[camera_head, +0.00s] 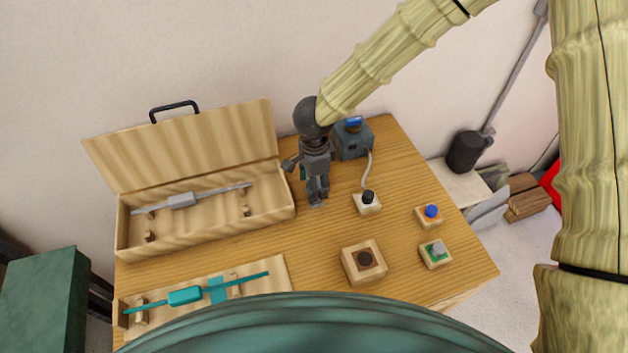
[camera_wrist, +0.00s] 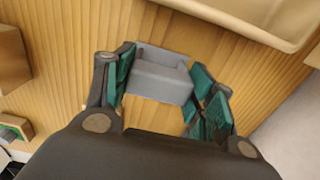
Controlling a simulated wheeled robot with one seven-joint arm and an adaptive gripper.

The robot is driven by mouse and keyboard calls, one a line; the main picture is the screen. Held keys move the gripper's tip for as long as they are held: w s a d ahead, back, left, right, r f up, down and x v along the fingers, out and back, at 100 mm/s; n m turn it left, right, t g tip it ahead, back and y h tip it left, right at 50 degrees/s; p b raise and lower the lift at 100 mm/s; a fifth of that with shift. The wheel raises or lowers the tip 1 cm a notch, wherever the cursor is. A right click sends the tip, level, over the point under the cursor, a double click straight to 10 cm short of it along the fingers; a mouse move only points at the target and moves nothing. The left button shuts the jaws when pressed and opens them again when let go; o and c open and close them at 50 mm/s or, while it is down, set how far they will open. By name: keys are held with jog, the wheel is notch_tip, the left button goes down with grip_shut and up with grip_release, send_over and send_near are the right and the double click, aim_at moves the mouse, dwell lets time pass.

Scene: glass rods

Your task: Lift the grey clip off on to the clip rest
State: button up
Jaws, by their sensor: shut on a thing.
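My gripper (camera_wrist: 160,92) is shut on the grey clip (camera_wrist: 160,82), a grey block-like piece with a recess, held between the green finger pads. In the head view my gripper (camera_head: 317,196) points down over the table, just right of the open wooden case; the clip cannot be made out clearly there. In the case (camera_head: 206,238) a grey rod (camera_head: 220,191) with a thicker grey block on it lies on wooden supports. The wrist view shows bare tabletop around the clip. I cannot tell for sure which wooden piece is the clip rest.
A teal rod (camera_head: 252,277) lies on a wooden stand at the front left. A wooden block with a dark round top (camera_head: 364,260) and small blocks with blue (camera_head: 431,211), grey-green (camera_head: 436,250) and black (camera_head: 368,197) knobs stand right. A blue-grey device (camera_head: 352,140) stands behind.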

jog(key=o, duration=1.1)
notch_tip(320, 180, up, 12)
jog(key=shift+f, duration=0.1)
